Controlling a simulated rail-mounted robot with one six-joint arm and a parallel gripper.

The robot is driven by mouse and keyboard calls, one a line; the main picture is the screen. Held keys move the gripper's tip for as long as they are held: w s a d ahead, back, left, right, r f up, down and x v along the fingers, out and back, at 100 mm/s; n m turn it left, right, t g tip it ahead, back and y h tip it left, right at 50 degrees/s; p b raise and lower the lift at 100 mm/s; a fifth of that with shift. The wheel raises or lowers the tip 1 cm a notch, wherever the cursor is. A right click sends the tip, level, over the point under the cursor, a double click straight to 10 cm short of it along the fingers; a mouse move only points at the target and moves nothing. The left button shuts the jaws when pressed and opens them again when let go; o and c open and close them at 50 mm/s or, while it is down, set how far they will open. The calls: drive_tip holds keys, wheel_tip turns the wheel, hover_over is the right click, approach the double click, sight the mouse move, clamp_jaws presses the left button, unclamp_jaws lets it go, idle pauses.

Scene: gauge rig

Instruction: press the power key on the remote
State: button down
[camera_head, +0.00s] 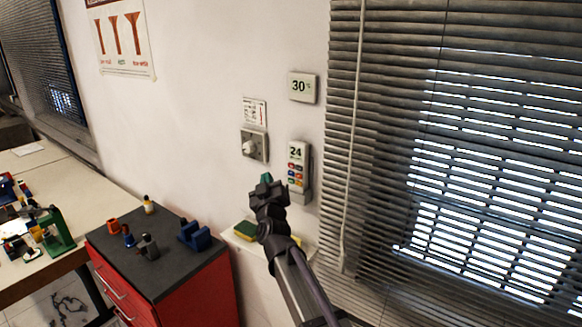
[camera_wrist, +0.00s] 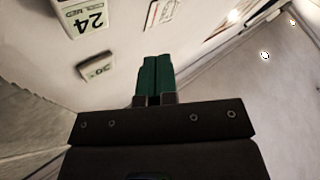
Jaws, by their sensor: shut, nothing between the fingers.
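The remote (camera_head: 298,168) is a pale handset upright in a wall holder, with a display reading 24 and several coloured keys below it. Its upper part also shows at the top left of the wrist view (camera_wrist: 84,17), where the keys are out of frame. Which key is the power key is too small to tell. My gripper (camera_head: 266,178) is in front of the wall, just left of the remote in the head view. Its green fingers (camera_wrist: 154,75) are together and empty, apart from the remote in the wrist view.
A display reading 30 (camera_head: 302,87) and a dial box (camera_head: 254,146) are on the wall. A red cabinet (camera_head: 190,296) with small items on its dark top stands at lower left. A small shelf (camera_head: 236,240) holds a sponge. Blinds (camera_head: 400,130) hang at right.

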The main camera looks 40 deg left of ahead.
drive_tip(key=w, duration=0.7)
drive_tip(key=shift+w, duration=0.3)
drive_tip(key=shift+w+a, duration=0.1)
idle(1.6)
drive_tip(key=shift+w, duration=0.35)
drive_tip(key=shift+w, duration=0.5)
idle(0.6)
drive_tip(key=shift+s, duration=0.95)
drive_tip(key=shift+s, duration=0.1)
drive_tip(key=s, duration=0.4)
drive_tip(key=shift+s, duration=0.4)
